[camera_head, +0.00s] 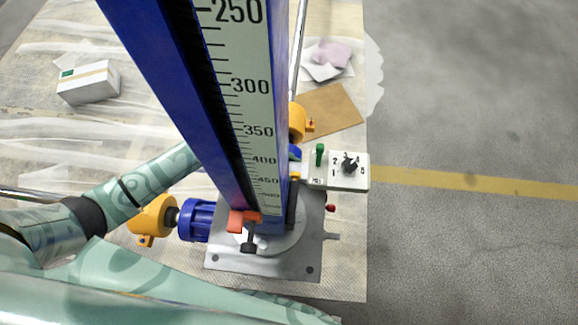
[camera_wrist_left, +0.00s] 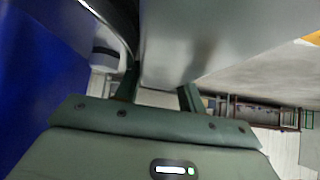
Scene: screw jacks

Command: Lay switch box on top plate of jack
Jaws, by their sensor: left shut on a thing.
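The switch box (camera_head: 349,171) is a pale box with a black knob, printed numbers and a green lever, just right of the blue scale column in the head view. My left arm passes behind the column, which hides its gripper there. In the left wrist view my left gripper (camera_wrist_left: 160,92) is shut on a smooth grey body, apparently the switch box from close up. The jack (camera_head: 228,258) has a grey base plate, with a blue motor (camera_head: 197,219) to its left. I cannot make out its top plate; the column or box may cover it. My right gripper is not in view.
The tall blue column with a printed scale (camera_head: 262,135) blocks the middle of the head view. A white carton (camera_head: 88,84), a brown board (camera_head: 330,112) and a pink cloth (camera_head: 332,53) lie farther back. Open grey floor with a yellow stripe (camera_head: 470,181) is at right.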

